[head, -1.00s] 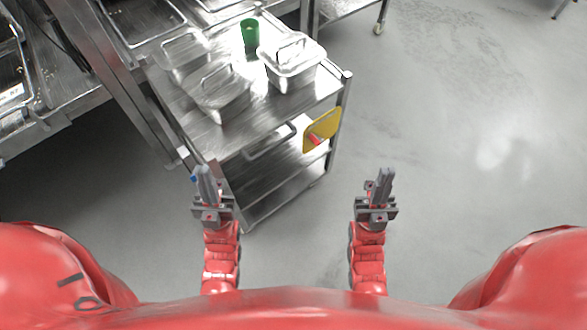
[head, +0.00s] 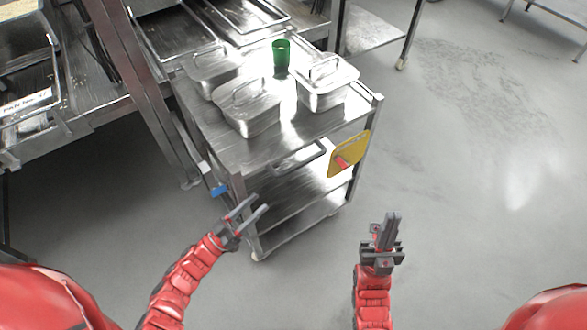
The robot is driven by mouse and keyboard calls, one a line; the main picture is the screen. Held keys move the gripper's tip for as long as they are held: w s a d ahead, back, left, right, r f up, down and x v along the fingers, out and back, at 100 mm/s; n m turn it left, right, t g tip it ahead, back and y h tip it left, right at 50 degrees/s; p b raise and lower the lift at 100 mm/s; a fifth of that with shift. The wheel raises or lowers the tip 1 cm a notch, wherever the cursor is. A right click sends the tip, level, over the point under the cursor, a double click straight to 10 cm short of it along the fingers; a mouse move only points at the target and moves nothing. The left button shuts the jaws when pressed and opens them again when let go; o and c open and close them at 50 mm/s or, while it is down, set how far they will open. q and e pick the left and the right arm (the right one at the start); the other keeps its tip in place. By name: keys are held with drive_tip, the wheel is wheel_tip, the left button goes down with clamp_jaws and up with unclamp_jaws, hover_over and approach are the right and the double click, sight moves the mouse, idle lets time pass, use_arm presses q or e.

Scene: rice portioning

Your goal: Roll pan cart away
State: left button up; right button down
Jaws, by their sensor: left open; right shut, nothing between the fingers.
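The pan cart (head: 222,153) is a metal cart with shelves, standing ahead of me beside the steel counter. Its bar handle (head: 300,160) is on the near side. On its top stand three lidded metal pans, one at the right (head: 325,88), one at the front (head: 250,110) and one behind at the left (head: 212,70), and a green cup (head: 281,58). My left gripper (head: 253,209) is open and empty, in front of the cart's near left corner, below the handle in the picture. My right gripper (head: 390,228) is shut and empty, to the right of the cart.
A yellow board (head: 348,154) with a red part hangs at the cart's right side. A blue item (head: 219,190) is by its near left post. The steel counter (head: 75,118) stands close at the left. The grey floor (head: 470,200) on the right is clear.

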sight(291, 172)
use_arm(q)
drive_tip(key=p+x, duration=0.1)
drive_tip(key=x, duration=1.5)
drive_tip(key=shift+s, duration=0.1)
clamp_jaws()
idle(0.6)
